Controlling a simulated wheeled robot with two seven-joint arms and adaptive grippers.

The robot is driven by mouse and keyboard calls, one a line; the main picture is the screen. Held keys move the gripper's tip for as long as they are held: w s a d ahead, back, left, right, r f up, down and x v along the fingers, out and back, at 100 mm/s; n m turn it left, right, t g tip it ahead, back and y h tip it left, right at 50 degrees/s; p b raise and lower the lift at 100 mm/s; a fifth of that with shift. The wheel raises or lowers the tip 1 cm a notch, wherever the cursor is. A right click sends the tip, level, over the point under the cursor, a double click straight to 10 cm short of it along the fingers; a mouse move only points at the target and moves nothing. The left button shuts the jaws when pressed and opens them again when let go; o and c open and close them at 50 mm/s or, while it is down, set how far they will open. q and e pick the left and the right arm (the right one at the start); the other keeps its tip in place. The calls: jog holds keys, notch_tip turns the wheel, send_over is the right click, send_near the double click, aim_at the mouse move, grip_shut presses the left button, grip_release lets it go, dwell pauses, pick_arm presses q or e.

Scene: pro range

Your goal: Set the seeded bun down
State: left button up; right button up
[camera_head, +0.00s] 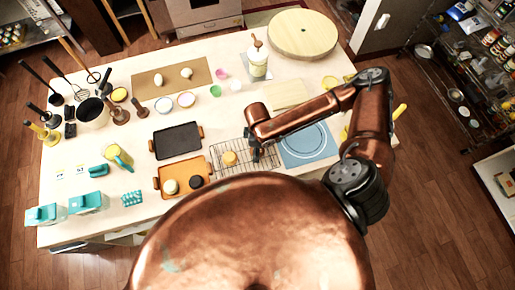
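A small golden bun (229,158) lies on the wire rack (218,147); it is too small to tell whether it has seeds. A pale bun (170,187) and a dark round piece (196,182) lie on the orange tray (182,171). My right gripper (256,155) is over the right part of the rack, just right of the golden bun and apart from it. Its fingers are small and partly covered by the arm, so I cannot tell whether they are open or hold something. My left gripper is not in view.
A blue mat (322,158) with a round plate outline lies right of the rack. A dark griddle (178,139) sits behind the orange tray. A wooden board (290,92), small bowls and a utensil pot (93,113) stand farther back. The table's front left is partly clear.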

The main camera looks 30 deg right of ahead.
notch_tip(320, 180, up, 12)
dwell(0.5)
